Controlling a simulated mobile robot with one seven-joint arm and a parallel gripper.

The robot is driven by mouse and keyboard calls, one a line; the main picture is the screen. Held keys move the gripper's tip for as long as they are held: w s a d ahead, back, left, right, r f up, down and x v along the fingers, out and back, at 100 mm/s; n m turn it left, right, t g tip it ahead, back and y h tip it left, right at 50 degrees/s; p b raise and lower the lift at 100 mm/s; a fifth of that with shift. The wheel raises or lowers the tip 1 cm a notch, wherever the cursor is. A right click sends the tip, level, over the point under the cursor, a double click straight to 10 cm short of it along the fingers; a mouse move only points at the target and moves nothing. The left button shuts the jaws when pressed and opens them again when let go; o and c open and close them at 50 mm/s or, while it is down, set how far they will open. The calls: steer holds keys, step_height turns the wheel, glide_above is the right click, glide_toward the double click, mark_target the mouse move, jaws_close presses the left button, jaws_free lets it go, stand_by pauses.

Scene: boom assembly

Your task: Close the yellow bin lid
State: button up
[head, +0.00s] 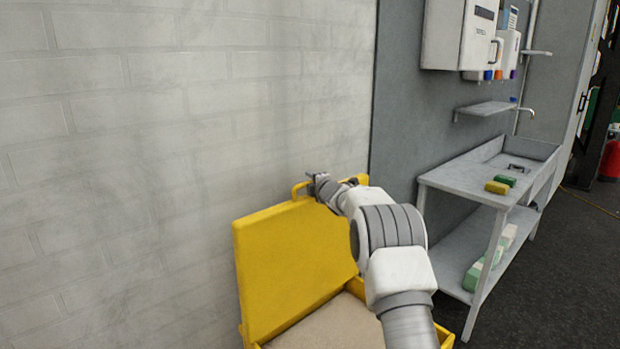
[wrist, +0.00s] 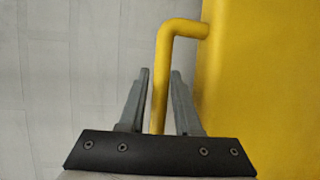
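The yellow bin lid (head: 290,262) stands raised and tilted back near the brick wall in the head view. It fills the right side of the wrist view (wrist: 265,80). A yellow bar handle (head: 299,188) sticks out at the lid's upper edge. In the wrist view the handle (wrist: 163,80) runs between the two grey fingers of my gripper (wrist: 158,85). The fingers are apart, with a visible gap on each side of the handle. The yellow bin (head: 446,338) is under the lid, with a beige surface inside, and my arm covers part of it.
A pale brick wall (head: 130,150) is close behind the lid. To the right stands a grey sink table (head: 460,178) with sponges (head: 497,187) on top and bottles on its lower shelf. A dispenser (head: 455,40) hangs above.

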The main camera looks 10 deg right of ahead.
steer(key=shift+w, duration=0.45)
jaws_close()
stand_by(1.3)
